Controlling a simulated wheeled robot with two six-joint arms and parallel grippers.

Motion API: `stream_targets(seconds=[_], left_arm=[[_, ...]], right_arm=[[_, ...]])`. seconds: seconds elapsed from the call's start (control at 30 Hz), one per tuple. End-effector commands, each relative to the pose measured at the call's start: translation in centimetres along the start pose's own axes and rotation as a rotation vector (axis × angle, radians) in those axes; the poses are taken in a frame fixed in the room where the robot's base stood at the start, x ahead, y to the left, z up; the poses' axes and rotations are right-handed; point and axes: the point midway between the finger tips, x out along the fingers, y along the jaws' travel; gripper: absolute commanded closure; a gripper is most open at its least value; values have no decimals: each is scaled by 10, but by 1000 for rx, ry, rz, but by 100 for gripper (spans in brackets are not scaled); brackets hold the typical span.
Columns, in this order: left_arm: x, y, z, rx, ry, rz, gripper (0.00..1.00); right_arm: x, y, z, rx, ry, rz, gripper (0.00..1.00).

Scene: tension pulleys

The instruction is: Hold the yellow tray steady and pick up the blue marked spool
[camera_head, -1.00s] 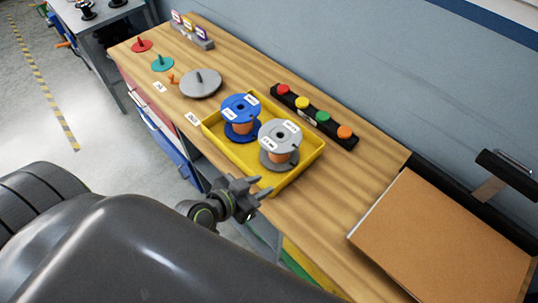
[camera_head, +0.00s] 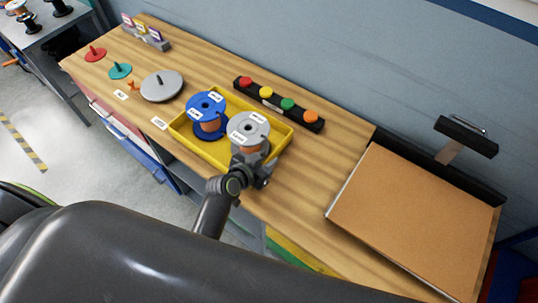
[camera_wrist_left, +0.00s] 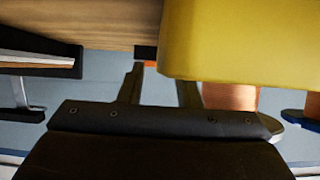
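The yellow tray (camera_head: 187,130) lies on the wooden bench in the head view. The blue spool (camera_head: 205,104), with white labels on its top flange and copper-coloured winding, stands upright in its left part. My left gripper (camera_head: 255,165) is at the tray's near right corner, just in front of the grey spool, and covers part of both. In the left wrist view the fingers (camera_wrist_left: 158,78) are spread apart. The yellow tray wall (camera_wrist_left: 235,40) is close there and covers the tip of the right-hand finger. I cannot tell whether they touch. My right gripper is not in view.
A grey spool (camera_head: 247,128) stands beside the blue one in the tray. A black strip with coloured knobs (camera_head: 278,103) lies behind the tray. A grey disc (camera_head: 161,86) lies left of it. A brown board (camera_head: 415,220) fills the right end. Bare wood shows between tray and board.

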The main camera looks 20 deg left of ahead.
Motion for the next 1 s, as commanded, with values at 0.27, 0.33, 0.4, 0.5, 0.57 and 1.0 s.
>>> stream_targets(seconds=[0.27,0.33,0.4,0.5,0.57,1.0], left_arm=[[19,0,0,0,-1,0,69],[20,0,0,0,-1,0,69],[20,0,0,0,-1,0,69],[20,0,0,0,-1,0,69],[20,0,0,0,-1,0,69],[20,0,0,0,-1,0,100]], right_arm=[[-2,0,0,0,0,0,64],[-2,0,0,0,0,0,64],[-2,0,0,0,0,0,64],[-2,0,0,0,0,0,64],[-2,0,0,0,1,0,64],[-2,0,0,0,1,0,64]])
